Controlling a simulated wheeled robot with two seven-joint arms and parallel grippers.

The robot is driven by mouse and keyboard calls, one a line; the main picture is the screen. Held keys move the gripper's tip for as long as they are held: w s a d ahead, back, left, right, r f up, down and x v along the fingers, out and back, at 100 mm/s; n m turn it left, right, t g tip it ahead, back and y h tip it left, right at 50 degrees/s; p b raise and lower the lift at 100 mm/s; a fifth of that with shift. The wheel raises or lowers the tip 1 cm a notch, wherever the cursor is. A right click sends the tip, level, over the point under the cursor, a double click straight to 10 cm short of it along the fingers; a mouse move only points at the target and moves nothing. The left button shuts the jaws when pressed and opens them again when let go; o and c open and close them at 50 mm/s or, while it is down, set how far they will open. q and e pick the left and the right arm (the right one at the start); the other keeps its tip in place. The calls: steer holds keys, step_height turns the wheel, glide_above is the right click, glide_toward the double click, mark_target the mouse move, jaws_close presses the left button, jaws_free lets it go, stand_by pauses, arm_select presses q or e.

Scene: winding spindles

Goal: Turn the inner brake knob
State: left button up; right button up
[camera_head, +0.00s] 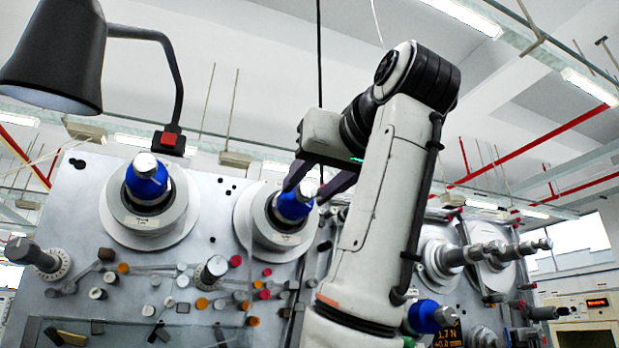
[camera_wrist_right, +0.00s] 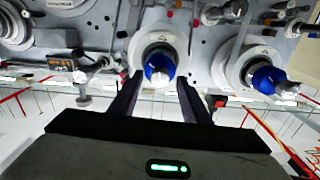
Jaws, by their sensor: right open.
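A blue knob with a silver end (camera_head: 295,203) sits at the centre of a pale round disc on the grey panel, in the middle of the head view. My right gripper (camera_head: 306,192) is open, with its dark fingers reaching to this knob. In the right wrist view the same blue knob (camera_wrist_right: 159,65) lies between the tips of the open fingers, one on each side. I cannot tell whether either finger touches it. Another blue knob (camera_head: 147,180) is on the left disc, and it shows at the right of the wrist view (camera_wrist_right: 270,80). My left gripper is not in view.
A black lamp (camera_head: 60,55) hangs at the upper left, with a red switch (camera_head: 169,139) on its stand. Rollers and coloured pegs (camera_head: 235,261) cover the lower panel. My right arm hides part of the panel. A third blue knob (camera_head: 425,316) shows at lower right.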

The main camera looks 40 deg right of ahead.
steer(key=shift+w+d, duration=0.2)
steer(key=shift+w, duration=0.45)
steer(key=c, duration=1)
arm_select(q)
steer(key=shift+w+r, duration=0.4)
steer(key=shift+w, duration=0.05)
arm_select(e)
steer(key=shift+c, duration=0.2)
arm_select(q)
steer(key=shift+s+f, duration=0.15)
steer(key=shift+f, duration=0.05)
